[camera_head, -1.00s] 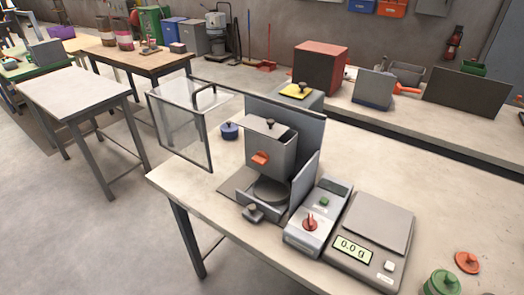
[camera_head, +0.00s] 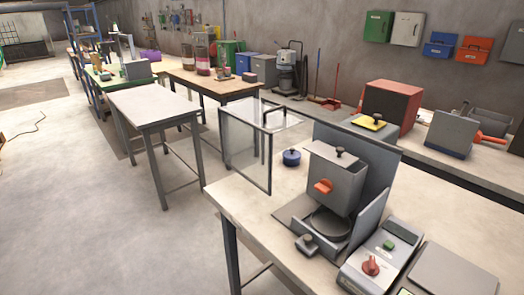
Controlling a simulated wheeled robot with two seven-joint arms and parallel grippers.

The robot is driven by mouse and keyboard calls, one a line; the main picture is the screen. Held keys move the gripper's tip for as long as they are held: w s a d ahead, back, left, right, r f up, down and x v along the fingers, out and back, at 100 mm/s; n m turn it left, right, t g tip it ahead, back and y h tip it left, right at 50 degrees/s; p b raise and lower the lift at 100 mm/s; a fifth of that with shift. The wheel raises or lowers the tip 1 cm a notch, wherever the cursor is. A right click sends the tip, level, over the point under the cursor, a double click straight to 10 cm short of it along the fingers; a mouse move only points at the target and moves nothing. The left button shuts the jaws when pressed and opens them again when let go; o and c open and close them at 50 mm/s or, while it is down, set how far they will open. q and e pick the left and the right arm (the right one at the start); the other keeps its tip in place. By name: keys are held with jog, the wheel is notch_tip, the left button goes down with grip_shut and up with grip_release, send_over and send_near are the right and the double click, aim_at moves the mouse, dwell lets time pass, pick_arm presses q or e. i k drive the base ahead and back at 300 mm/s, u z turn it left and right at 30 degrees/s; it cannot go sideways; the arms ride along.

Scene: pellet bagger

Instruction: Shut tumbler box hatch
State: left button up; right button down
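The tumbler box (camera_head: 335,180) stands on the near table, a grey box with a dark knob on top and an orange knob on its front. A round dark dish (camera_head: 331,223) sits under it. A clear framed panel (camera_head: 246,150) with a black handle (camera_head: 272,113) stands swung out at the left of the box, apparently the hatch, and it is open. Neither of my grippers is in view.
A control unit (camera_head: 380,258) with a red knob and a scale (camera_head: 453,276) stand right of the box. A blue lidded pot (camera_head: 291,157) sits behind the panel. A bare table (camera_head: 150,104) stands at left, with open floor around it.

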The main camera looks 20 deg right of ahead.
aim_at(331, 149)
jog(key=u, duration=0.65)
jog(key=i, duration=0.75)
jog(key=z, duration=1.15)
